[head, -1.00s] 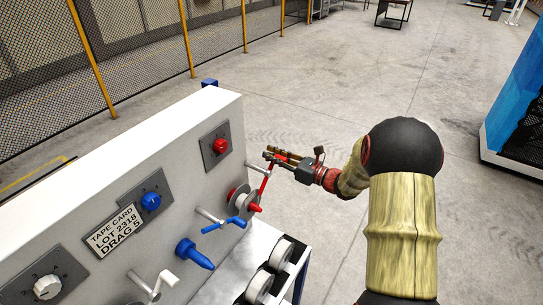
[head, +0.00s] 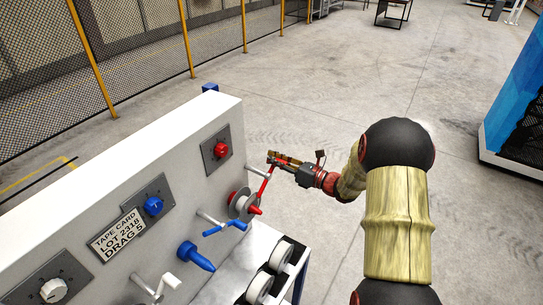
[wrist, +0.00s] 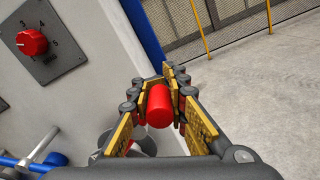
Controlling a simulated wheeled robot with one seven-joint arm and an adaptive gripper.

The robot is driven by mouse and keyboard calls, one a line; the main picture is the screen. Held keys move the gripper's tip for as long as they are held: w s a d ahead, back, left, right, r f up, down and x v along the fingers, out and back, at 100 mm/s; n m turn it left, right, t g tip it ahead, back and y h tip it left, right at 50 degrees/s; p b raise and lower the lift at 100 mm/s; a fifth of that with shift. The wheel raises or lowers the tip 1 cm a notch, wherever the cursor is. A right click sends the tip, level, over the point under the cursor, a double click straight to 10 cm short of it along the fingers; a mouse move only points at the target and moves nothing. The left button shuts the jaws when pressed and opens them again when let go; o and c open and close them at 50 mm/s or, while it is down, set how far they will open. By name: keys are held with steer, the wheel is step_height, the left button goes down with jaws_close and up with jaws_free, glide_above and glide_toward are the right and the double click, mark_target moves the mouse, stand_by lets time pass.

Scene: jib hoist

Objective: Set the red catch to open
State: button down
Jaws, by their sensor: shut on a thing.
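The red catch (head: 265,186) is a thin red lever on a metal post that sticks out of the panel's right end. In the head view the lever runs from beside the red-hubbed spool up to my gripper (head: 273,160). In the wrist view the catch's red cylindrical grip (wrist: 159,106) sits between the two yellow-padded fingers of my gripper (wrist: 165,82), which is shut on it. My fingers hide part of the lever's end in the head view. I see no mark for its open position.
A red dial (head: 220,150) is on the white panel (head: 190,135) nearby. Below are the red-hubbed spool (head: 242,204), a blue lever (head: 226,227), a blue cone knob (head: 196,257) and a white lever (head: 168,283).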

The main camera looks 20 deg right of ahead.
step_height(320, 180, down, 8)
steer(key=m+p, duration=0.9)
steer(key=m, duration=0.5)
steer(key=shift+r+p, duration=0.2)
steer(key=shift+p, duration=0.15)
steer(key=shift+s+a, duration=0.1)
steer(key=c, duration=1.7)
jaws_free()
steer(key=shift+r, duration=0.2)
steer(key=v, duration=1.2)
